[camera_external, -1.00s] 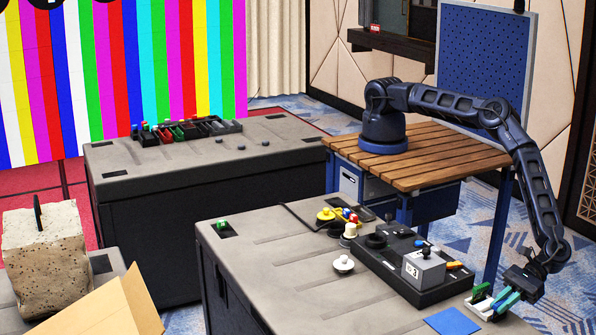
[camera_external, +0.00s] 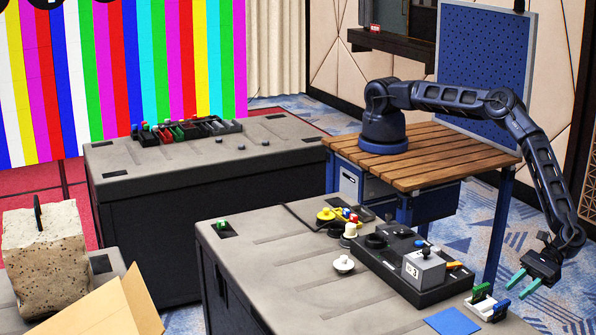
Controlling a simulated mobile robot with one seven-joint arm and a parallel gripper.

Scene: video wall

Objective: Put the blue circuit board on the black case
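A small white holder (camera_external: 487,313) stands at the right end of the near case. A green upright piece (camera_external: 481,291) and a blue upright piece (camera_external: 502,306) stand in or at it; they are too small to tell for sure which is a circuit board. A flat blue square (camera_external: 452,321) lies left of the holder. The near case (camera_external: 290,290) has a grey top and black sides. A similar black case (camera_external: 215,215) stands behind it. My gripper (camera_external: 523,281) is right of the holder and apart from it, its teal fingers spread with nothing between them.
A black control box (camera_external: 412,262) with a grey unit (camera_external: 423,267) stands left of the holder. A white knob (camera_external: 343,264) and a yellow piece (camera_external: 326,214) are farther left. The far case carries a black tray (camera_external: 187,128) of coloured parts.

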